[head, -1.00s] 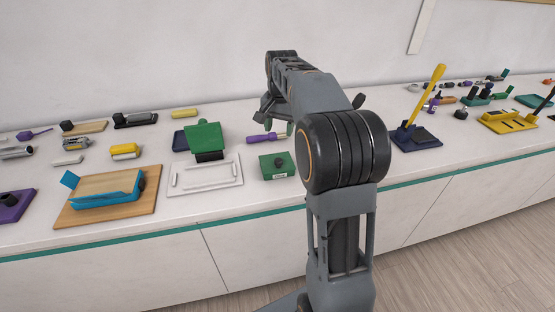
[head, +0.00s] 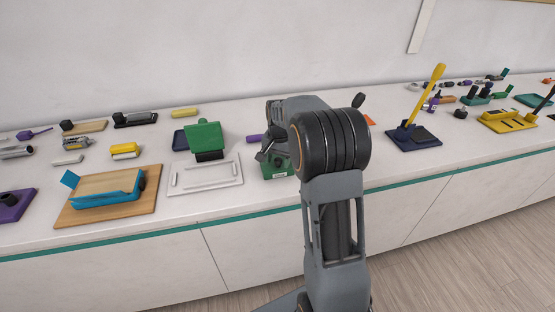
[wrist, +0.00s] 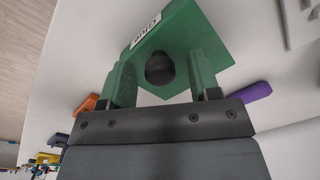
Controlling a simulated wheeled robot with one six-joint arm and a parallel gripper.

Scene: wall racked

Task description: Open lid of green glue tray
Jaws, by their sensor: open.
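The green glue tray (head: 270,172) is a small box with a white label, near the front of the counter; my arm hides part of it in the head view. In the wrist view the tray (wrist: 182,28) fills the upper middle, and a round black knob (wrist: 160,68) sits on its lid. The lid looks closed. My gripper (wrist: 160,62) is open, with one green finger on each side of the knob and gaps to it on both sides. In the head view my gripper (head: 264,156) is low over the tray. Its height above the lid is hard to tell.
A white tray frame (head: 205,187) and an upright green piece (head: 204,137) stand left of the glue tray. A purple-handled tool (wrist: 257,91) lies close behind it. A navy base with a yellow handle (head: 430,100) stands to the right. The wall is behind.

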